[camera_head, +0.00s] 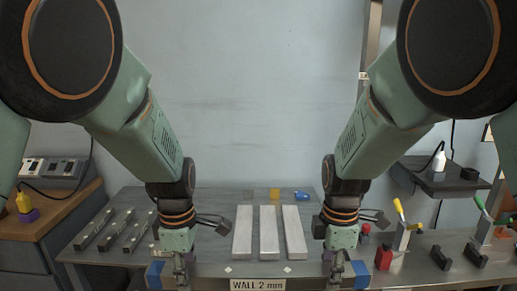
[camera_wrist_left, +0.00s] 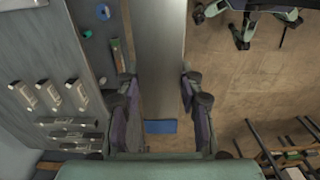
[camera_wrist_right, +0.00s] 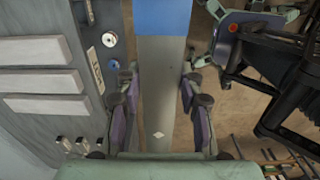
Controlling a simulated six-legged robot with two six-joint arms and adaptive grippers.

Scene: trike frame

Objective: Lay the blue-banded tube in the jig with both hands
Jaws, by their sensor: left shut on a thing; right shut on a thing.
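The blue-banded tube (camera_head: 258,270) is a long grey bar lying crosswise at the front of the table, with a blue band (camera_head: 154,274) near its left end and another (camera_head: 360,273) near its right. My left gripper (camera_head: 180,268) is shut on it just inside the left band; in the left wrist view the tube (camera_wrist_left: 160,55) runs between the fingers. My right gripper (camera_head: 338,267) is shut on it just inside the right band; in the right wrist view the tube (camera_wrist_right: 162,75) also passes between the fingers. I cannot clearly make out the jig; clamps with yellow (camera_head: 399,209) and green handles (camera_head: 479,203) stand at right.
Three pale bars (camera_head: 269,232) lie on the table, with several darker bars (camera_head: 118,228) to their left. A "WALL 2 mm" label (camera_head: 258,284) shows at the front. A red block (camera_head: 384,256) and dark blocks stand on the right bench. Floor shows beside the tube in both wrist views.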

